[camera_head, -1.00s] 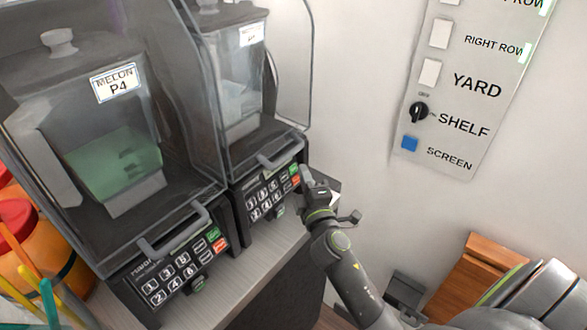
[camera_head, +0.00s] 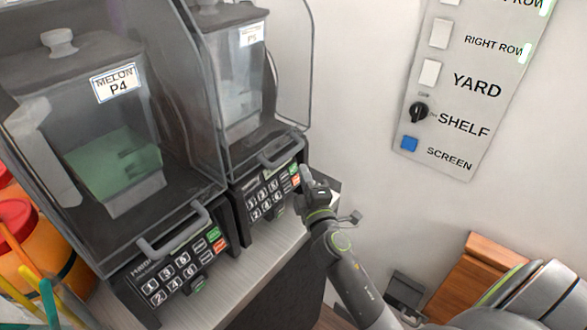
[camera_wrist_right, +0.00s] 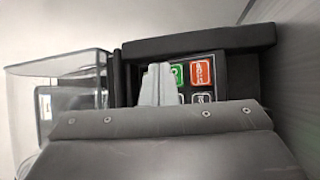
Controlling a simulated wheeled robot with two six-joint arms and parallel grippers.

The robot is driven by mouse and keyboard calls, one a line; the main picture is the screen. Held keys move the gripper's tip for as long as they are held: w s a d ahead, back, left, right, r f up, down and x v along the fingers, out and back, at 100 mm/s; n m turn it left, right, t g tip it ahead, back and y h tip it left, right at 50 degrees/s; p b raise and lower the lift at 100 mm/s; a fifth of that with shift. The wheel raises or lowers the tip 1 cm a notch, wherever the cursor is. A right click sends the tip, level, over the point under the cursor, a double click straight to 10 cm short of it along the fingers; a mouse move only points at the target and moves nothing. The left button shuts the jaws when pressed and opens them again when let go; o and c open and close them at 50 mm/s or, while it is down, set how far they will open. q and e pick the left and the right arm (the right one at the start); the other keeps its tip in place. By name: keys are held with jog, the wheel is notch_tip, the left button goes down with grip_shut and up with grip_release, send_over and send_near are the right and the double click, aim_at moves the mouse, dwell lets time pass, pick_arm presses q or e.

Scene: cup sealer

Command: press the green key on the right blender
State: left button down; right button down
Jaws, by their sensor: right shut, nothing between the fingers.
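The right blender (camera_head: 236,88) stands behind the left one under a clear cover, with its keypad (camera_head: 268,194) at the front of its base. Its green key (camera_head: 293,168) is at the keypad's upper right, above a red key; the green key also shows in the wrist view (camera_wrist_right: 177,73), partly hidden by my fingers. My right gripper (camera_head: 304,173) is at the right end of this keypad. In the wrist view its fingers (camera_wrist_right: 157,78) are shut together and empty, with tips beside the green key. I cannot tell whether they touch it. My left gripper is not in view.
The left blender (camera_head: 110,160), labelled MELON P4, has its own keypad (camera_head: 178,270). Both stand on a light counter (camera_head: 262,252). A wall panel (camera_head: 465,90) with switches is at the upper right. Orange containers (camera_head: 30,235) are at the far left.

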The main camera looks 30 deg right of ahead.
jog(key=shift+w, duration=0.1)
dwell(0.4)
jog(key=shift+w+a+f, duration=0.1)
jog(key=shift+w+a, duration=0.05)
jog(key=shift+w, duration=0.15)
jog(key=shift+w+a+f+b, duration=0.15)
jog(key=shift+w+b, duration=0.15)
jog(key=shift+b, duration=0.1)
dwell(0.5)
jog(key=shift+s, duration=0.1)
jog(key=shift+s+d+r, duration=0.3)
jog(key=shift+s, duration=0.3)
jog(key=shift+s+p, duration=0.1)
jog(key=shift+p, duration=0.25)
jog(key=shift+s+d+r, duration=0.15)
jog(key=shift+s, duration=0.1)
jog(key=s, duration=0.1)
jog(key=s+d, duration=0.1)
jog(key=s+r+p, duration=0.1)
jog(key=shift+s+d+r, duration=0.1)
jog(key=shift+s+d, duration=0.15)
jog(key=shift+s, duration=0.1)
